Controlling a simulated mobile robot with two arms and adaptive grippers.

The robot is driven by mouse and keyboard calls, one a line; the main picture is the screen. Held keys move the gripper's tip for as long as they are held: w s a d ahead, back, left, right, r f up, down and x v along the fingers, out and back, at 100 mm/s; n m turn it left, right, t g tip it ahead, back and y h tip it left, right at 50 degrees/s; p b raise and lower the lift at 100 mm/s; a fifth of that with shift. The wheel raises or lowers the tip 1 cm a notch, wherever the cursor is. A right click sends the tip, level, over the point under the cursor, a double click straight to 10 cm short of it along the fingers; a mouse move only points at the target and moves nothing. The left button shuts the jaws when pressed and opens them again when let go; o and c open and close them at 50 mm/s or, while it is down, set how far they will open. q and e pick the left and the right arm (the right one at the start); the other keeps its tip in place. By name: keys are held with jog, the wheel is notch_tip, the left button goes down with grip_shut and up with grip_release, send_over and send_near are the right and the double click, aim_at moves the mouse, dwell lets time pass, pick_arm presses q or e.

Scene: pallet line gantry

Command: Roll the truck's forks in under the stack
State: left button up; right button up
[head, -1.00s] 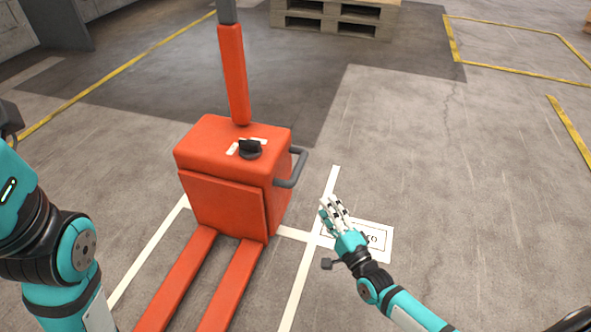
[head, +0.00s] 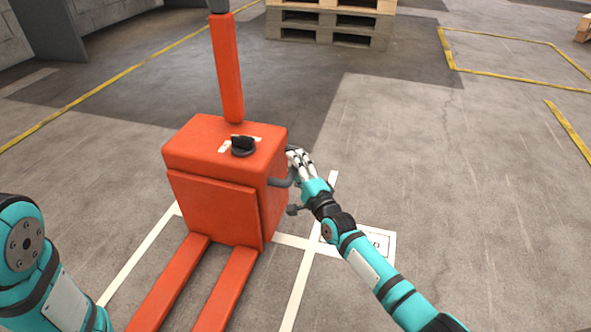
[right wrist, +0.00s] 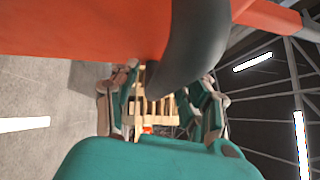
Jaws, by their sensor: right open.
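The orange truck (head: 215,180) stands left of centre with its upright tiller post (head: 227,70) and a black knob on top. Its two forks (head: 225,285) point toward me along the floor. The stack of wooden pallets (head: 330,22) stands behind the truck at the top. My right gripper (head: 298,160) is open at the truck's grey side handle (head: 280,182), partly covering it. In the right wrist view the handle (right wrist: 195,45) is large and close, in front of the spread fingers; I cannot tell whether they touch it. My left arm shows at the left, its gripper out of view.
White lines (head: 150,255) mark the floor around the truck, with a white label plate (head: 378,243) at right. Yellow lines (head: 500,83) outline a bay at the upper right. A grey partition stands at upper left.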

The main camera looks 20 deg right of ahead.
jog(key=shift+c, duration=0.3)
grip_shut()
jog(key=shift+a, duration=0.1)
